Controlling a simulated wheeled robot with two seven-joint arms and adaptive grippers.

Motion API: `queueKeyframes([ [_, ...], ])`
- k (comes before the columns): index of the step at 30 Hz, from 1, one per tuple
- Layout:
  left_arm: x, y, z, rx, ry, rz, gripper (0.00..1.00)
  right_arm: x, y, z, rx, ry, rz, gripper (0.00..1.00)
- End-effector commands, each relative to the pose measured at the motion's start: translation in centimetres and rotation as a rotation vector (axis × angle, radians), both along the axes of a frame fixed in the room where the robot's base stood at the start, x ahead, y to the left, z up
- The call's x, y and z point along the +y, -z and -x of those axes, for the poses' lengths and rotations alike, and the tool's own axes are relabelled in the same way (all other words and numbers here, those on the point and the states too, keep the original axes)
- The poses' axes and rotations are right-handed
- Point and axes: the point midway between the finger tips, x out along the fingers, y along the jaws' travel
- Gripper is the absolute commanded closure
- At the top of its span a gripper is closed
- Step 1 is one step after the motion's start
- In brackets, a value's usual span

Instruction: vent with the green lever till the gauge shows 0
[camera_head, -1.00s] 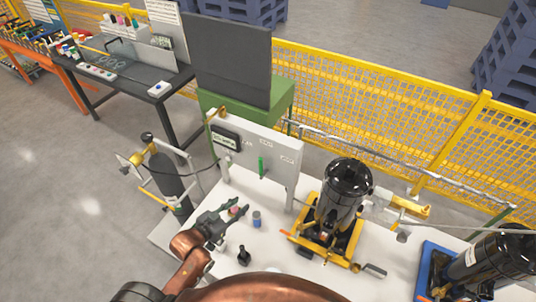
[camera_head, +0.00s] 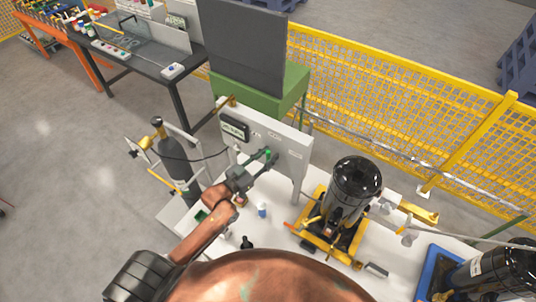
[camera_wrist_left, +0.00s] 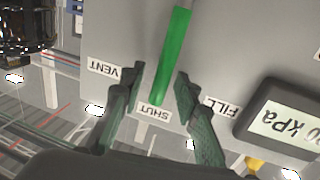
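The green lever (camera_wrist_left: 173,55) stands out from the grey panel (camera_wrist_left: 235,45) in the left wrist view, its end at the SHUT label (camera_wrist_left: 153,113). VENT (camera_wrist_left: 105,68) and FILL (camera_wrist_left: 222,106) labels sit on either side. My left gripper (camera_wrist_left: 160,72) is open, one finger on each side of the lever, with gaps visible. In the head view the left gripper (camera_head: 269,156) is at the panel, over the green lever. The gauge (camera_wrist_left: 282,122) is cut off at the wrist view's edge; a 0 and kPa show, but not the full reading. My right gripper is not in view.
A black cylinder (camera_head: 357,180) on a yellow base stands right of the panel. A grey gas bottle (camera_head: 174,158) stands left of it. A small blue can (camera_head: 262,211) and a black piece (camera_head: 247,242) are on the white top. A yellow mesh fence (camera_head: 390,115) runs behind.

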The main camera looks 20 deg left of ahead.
Motion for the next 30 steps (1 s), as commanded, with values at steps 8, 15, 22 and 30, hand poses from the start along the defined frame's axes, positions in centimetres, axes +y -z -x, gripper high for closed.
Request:
queueKeyframes([
  [8, -0.02, 0.02, -0.24, 0.000, -0.002, 0.000, 0.71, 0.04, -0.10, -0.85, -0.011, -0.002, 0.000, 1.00],
  [15, 0.05, 0.02, -0.20, 0.000, -0.003, 0.000, 0.84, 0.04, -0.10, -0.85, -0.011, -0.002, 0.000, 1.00],
  [22, 0.07, 0.02, -0.18, 0.001, -0.003, 0.000, 1.00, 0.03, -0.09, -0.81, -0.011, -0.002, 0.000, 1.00],
  [30, 0.09, 0.02, -0.17, 0.001, -0.003, 0.000, 1.00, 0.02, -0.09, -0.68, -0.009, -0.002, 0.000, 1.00],
])
